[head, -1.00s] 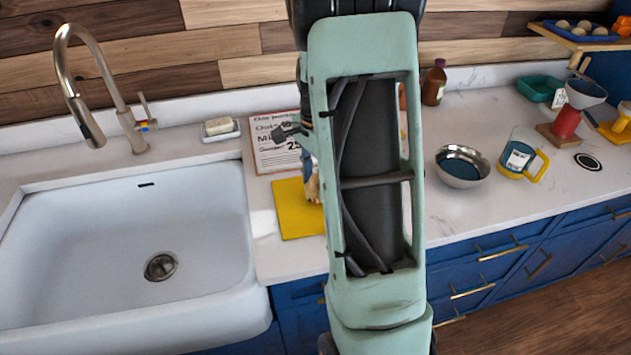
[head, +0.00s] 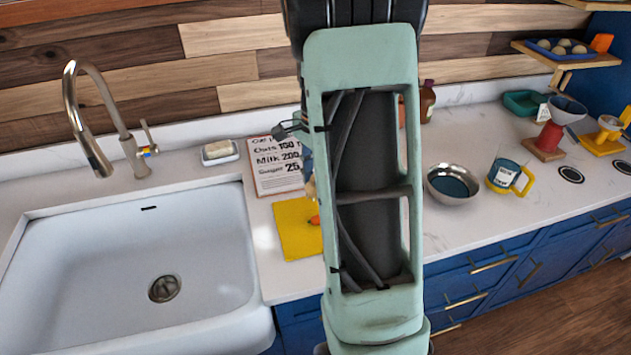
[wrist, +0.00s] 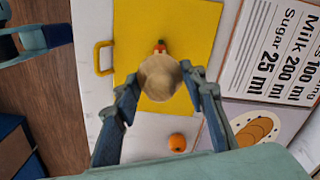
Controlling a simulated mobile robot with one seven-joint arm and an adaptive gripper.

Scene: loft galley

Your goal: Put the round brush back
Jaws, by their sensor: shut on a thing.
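The round brush (wrist: 160,78) shows in the wrist view as a pale wooden, rounded thing between the fingertips of my gripper (wrist: 162,92). My gripper is shut on it, over the yellow board (wrist: 190,40). The board, with a loop handle at its left, also shows in the head view (head: 298,240), partly behind my arm. The lower part of the brush is hidden, and I cannot tell how far it is above the board. In the head view my arm hides most of my gripper.
A small orange thing (wrist: 160,46) is beyond the brush; an orange fruit (wrist: 177,142) is nearer. A recipe card (head: 276,168) stands behind the board. The sink (head: 130,260) is left. A metal bowl (head: 453,186) and a measuring jug (head: 507,175) are right. Counter between bowl and jug is narrow.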

